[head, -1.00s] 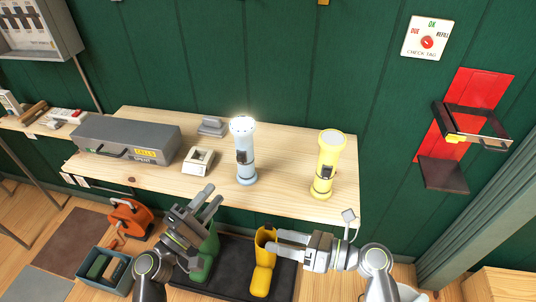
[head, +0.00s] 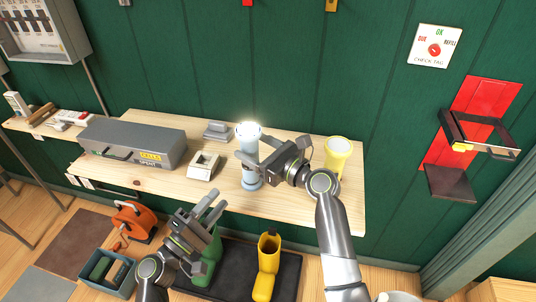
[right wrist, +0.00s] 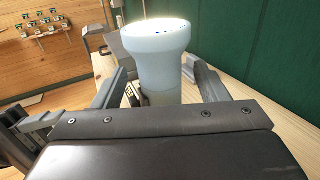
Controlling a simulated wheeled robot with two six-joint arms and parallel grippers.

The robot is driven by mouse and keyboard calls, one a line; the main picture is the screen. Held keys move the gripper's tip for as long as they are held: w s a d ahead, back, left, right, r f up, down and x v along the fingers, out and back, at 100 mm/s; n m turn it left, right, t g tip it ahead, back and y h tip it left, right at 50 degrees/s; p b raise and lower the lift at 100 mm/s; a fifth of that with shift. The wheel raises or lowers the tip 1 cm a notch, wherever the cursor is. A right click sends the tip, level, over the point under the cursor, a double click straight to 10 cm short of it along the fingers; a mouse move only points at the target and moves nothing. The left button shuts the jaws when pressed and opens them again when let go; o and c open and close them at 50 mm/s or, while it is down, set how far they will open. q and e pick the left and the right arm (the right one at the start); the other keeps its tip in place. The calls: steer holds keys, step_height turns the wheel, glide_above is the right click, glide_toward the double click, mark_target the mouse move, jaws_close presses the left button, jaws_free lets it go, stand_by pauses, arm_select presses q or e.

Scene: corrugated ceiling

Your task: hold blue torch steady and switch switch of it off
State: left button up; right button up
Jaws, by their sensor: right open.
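The pale blue torch (head: 249,133) stands upright on the wooden bench, its lamp glowing at the top. In the right wrist view the torch (right wrist: 157,48) rises between the fingers, with a dark part, maybe its switch, low at its left side. My right gripper (head: 251,163) is open, with its fingers on either side of the torch body; contact cannot be told. The gripper hides much of the body and the switch in the head view. My left gripper (head: 216,200) is open and empty, in front of the bench edge and lower than the torch.
A yellow torch (head: 338,146) stands to the right, partly behind my right arm. A grey case (head: 130,142), a small white holder (head: 203,167) and a grey block (head: 218,131) are on the bench (head: 160,184). Green and yellow boots (head: 266,262) stand below.

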steer(key=shift+x, duration=1.15)
